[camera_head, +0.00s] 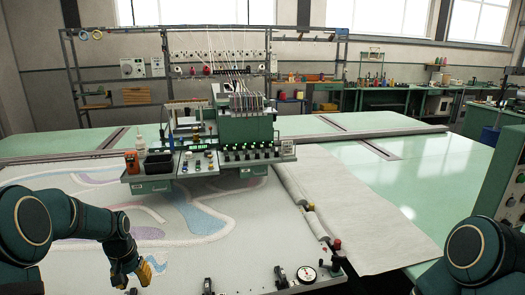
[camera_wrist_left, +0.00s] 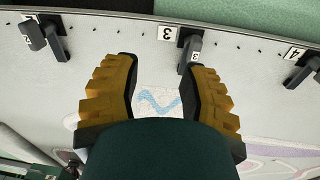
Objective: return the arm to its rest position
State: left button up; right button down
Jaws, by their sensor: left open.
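My left arm (camera_head: 75,220) comes in from the left, over the near left part of the tufted cloth (camera_head: 90,255). Its left gripper (camera_head: 140,277) points down near the front edge of the picture. In the left wrist view the two yellow-brown fingers of the gripper (camera_wrist_left: 160,78) stand wide apart. A pale patch with a blue wavy mark (camera_wrist_left: 158,101) shows between them; I cannot tell how far below the fingers it lies. My right arm (camera_head: 475,255) shows at the lower right, with its gripper out of view.
The tufting head with its control panel (camera_head: 235,155) stands over the cloth. Clamps, including one beside label 3 (camera_wrist_left: 189,50), line the frame's edge. A dial gauge (camera_head: 306,274) sits at the front right. A green cabinet (camera_head: 500,185) stands at the right. The space over the pale sheet (camera_head: 360,215) is clear.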

pick_arm(q)
jog(key=s+d+f+m+t+h, duration=0.1)
jog(key=s+d+f, duration=0.2)
jog(key=d+f, duration=0.55)
jog(key=s+d+f+h, duration=0.1)
jog(key=s+d+f, duration=0.3)
jog(key=d, duration=0.7)
jog(key=s+d+f+h, duration=0.1)
jog(key=s+d+f, duration=0.3)
jog(key=s+d, duration=0.6)
jog(key=shift+s+d, duration=0.4)
jog(key=shift+s, duration=0.1)
